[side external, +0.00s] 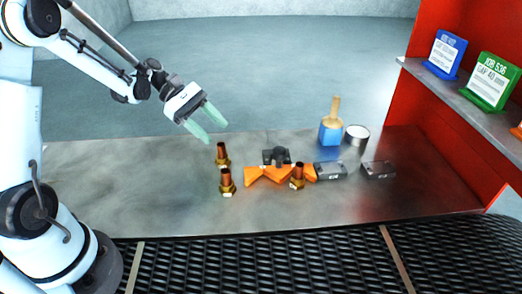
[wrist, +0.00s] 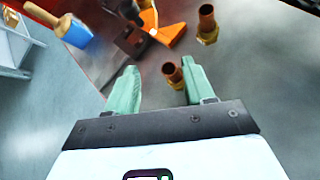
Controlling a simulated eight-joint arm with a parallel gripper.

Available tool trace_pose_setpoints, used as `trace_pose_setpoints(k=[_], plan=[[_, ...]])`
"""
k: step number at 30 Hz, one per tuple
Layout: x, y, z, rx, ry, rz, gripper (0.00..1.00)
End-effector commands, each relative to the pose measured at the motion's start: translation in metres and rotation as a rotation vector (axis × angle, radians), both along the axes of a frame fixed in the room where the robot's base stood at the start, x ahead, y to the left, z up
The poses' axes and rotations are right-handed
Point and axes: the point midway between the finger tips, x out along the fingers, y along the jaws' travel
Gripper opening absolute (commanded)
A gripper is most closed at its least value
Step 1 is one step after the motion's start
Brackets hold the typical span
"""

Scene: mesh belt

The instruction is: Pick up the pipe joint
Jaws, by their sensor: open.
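Several copper-and-brass pipe joints stand upright on the metal table. In the side view, one pipe joint (side external: 222,155) is at the left, a second (side external: 228,183) is just in front of it, and a third (side external: 298,176) is farther right by the orange piece. My gripper (side external: 213,127) is open and empty, tilted down in the air above and left of the left joints. In the wrist view, my gripper (wrist: 159,66) shows one pipe joint (wrist: 172,74) beside the right finger, within the gap as seen. Another pipe joint (wrist: 207,25) is beyond it.
An orange piece (side external: 266,175) and a black part (side external: 276,157) lie right of the joints. Grey blocks (side external: 330,171) (side external: 378,170), a blue wooden-handled brush (side external: 330,133) and a round can (side external: 357,136) are farther right. A mesh belt (side external: 260,265) runs in front. The table's left is clear.

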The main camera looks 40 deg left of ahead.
Motion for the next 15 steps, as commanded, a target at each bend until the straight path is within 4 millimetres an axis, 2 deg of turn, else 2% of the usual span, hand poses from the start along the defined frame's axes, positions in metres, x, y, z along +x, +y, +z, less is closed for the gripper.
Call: trace_pose_setpoints(k=[1,7,11,15], plan=[[0.001,0.009,-0.008,-0.053,0.033,0.024,0.53],[-0.005,0.029,-0.027,-0.219,0.142,0.073,0.53],[-0.009,0.035,-0.033,-0.272,0.177,0.083,0.53],[-0.009,0.03,-0.038,-0.286,0.188,0.083,0.53]])
